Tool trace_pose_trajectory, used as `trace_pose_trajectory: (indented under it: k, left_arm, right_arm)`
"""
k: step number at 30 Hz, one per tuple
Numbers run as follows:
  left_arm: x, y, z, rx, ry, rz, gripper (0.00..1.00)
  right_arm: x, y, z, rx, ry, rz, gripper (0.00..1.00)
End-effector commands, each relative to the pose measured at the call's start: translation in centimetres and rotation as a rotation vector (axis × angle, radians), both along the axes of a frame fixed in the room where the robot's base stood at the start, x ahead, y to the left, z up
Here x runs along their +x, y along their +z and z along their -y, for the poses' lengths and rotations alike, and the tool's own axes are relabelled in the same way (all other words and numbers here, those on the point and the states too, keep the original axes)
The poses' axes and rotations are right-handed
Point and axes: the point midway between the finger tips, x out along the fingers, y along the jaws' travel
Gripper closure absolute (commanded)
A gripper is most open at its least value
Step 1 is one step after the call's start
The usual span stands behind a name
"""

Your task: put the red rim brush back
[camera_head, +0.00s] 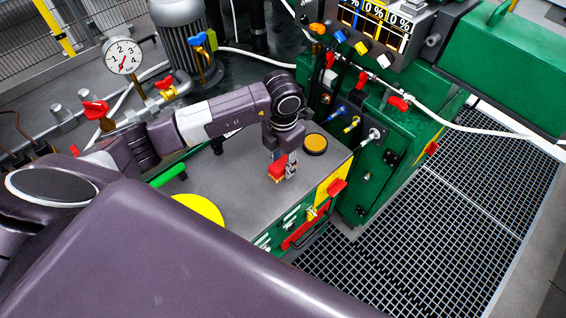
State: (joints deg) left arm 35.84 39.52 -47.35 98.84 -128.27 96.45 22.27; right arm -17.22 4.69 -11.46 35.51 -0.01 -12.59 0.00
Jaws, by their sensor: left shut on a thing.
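The red rim brush (277,169) is the small red piece at the fingers of my left gripper (289,172). The gripper is shut on it and points down over the right part of the grey cabinet top (240,190). I cannot tell whether the brush touches the top or hangs just above it. Most of the brush is small in view, and its bristles cannot be made out. My right gripper is not in view.
A black round pot with an orange-yellow top (315,144) stands right of the gripper. A yellow disc (200,208) and a green bar (168,176) lie to the left. A green machine with valves (380,170) stands right behind. Dark floor grating (440,230) lies right.

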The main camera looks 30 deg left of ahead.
Motion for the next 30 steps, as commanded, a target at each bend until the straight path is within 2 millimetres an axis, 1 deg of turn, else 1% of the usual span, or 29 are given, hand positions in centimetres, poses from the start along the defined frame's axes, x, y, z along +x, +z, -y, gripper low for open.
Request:
trace_pose_trajectory:
  k: [1, 5, 13, 15, 17, 20, 27, 30]
  left_arm:
    - [0.0, -0.1, 0.0, 0.000, 0.000, 0.000, 0.68]
    - [0.0, -0.1, 0.0, 0.000, 0.000, 0.000, 0.54]
    - [0.0, 0.0, 0.0, 0.000, 0.000, 0.000, 0.54]
    - [0.0, 0.3, 0.0, 0.000, 0.000, 0.000, 0.54]
    - [0.1, 0.7, 0.0, 0.000, 0.000, 0.004, 0.54]
    - [0.2, 2.2, 0.0, -0.001, -0.001, 0.006, 0.54]
    - [0.2, 7.5, 0.0, 0.001, -0.002, 0.008, 0.54]
    - [0.1, 9.3, 0.0, 0.000, 0.000, 0.004, 0.54]
  right_arm:
    - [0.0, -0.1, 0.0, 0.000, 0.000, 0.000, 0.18]
    - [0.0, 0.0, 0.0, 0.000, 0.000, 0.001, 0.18]
    - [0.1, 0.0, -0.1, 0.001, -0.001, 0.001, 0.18]
    - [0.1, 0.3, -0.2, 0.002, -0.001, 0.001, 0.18]
    - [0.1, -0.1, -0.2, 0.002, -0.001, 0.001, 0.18]
    - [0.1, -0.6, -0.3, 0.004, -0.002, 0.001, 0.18]
    - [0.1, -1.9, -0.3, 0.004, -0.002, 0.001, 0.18]
    - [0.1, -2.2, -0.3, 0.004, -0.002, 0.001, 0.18]
